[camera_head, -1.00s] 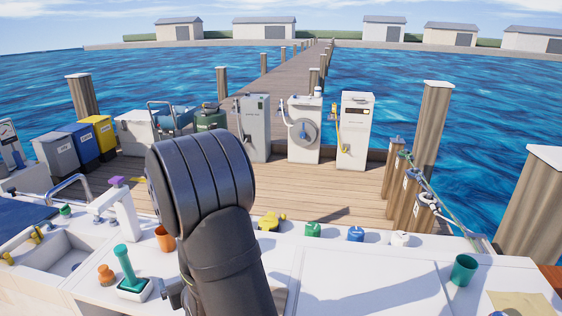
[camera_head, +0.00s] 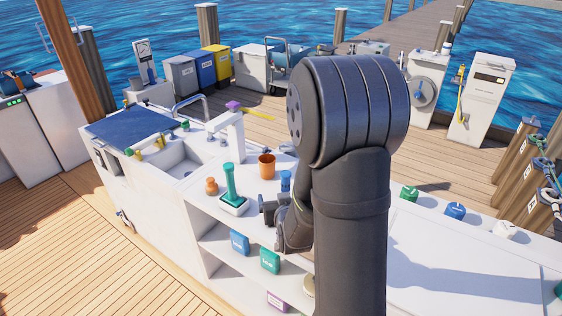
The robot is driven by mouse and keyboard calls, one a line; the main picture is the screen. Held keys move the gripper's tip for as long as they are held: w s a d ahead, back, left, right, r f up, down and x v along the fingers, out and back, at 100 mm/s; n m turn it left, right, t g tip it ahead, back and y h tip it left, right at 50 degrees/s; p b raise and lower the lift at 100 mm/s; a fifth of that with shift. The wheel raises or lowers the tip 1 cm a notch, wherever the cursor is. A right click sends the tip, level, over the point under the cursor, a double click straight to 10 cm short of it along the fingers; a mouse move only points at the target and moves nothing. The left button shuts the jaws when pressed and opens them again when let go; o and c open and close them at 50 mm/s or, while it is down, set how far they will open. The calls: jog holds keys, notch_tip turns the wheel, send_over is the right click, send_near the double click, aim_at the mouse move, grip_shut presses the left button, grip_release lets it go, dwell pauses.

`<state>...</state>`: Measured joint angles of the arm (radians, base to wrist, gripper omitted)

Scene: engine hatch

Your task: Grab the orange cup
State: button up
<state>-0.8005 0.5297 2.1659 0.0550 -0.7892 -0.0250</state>
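The orange cup (camera_head: 266,166) stands upright on the white counter, with its open top facing up. My gripper (camera_head: 267,209) is small and dark, below the cup in the picture, on the near side. It is apart from the cup, with bare counter between them. Nothing shows in its fingers, but it is too small to tell how far apart they are. My arm's large dark links cover the counter to the right of the gripper.
A green-handled device (camera_head: 231,190) and a small orange knob-shaped object (camera_head: 211,186) stand left of my gripper. A blue object (camera_head: 285,181) stands right of the cup. Shelves below hold boxes.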

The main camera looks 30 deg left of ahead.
notch_tip(320, 180, up, 11)
jog(key=n+g+h, duration=0.4)
jog(key=g+h, duration=0.2)
jog(key=g, duration=0.2)
send_over(267, 167)
jog(key=w, duration=0.2)
notch_tip(267, 167, down, 16)
jog(key=shift+s+x, duration=0.1)
jog(key=shift+x, duration=1.5)
jog(key=shift+s+x, duration=0.15)
jog(key=shift+x, duration=1.45)
jog(key=shift+c, duration=0.4)
jog(key=c, duration=1)
